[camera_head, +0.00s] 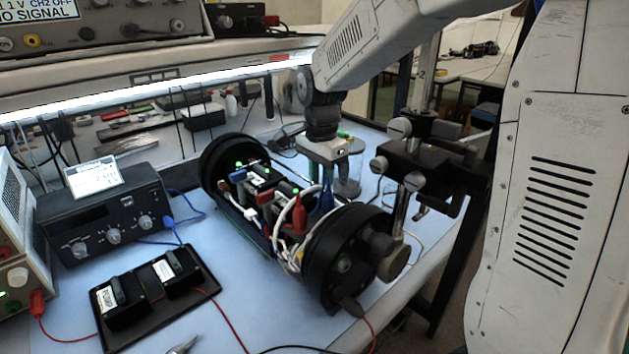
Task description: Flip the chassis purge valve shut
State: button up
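The chassis is an open frame between a black round far end (222,158) and a black near end cap (345,262), lying on the blue bench mat. It carries dark modules (262,180) with green lights, and red, blue and white wires. A red part (299,216) stands up near its front end; I cannot tell whether it is the purge valve or a wire connector. My gripper (326,188) points down over the right rear side of the chassis. Its fingertips are hard to make out among blue and white parts, so its opening and any contact are unclear.
A metal clamp stand (412,165) with round knobs is close right of my gripper. A clear jar (347,180) stands behind it. A black control box (105,215) and a black tray (150,295) with two switch boxes are at left. Loose cables cross the front mat.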

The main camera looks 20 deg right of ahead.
aim_at(318, 188)
jog(key=shift+a, duration=0.15)
dwell(0.3)
jog(key=shift+r, duration=3.95)
jog(key=shift+a, duration=0.1)
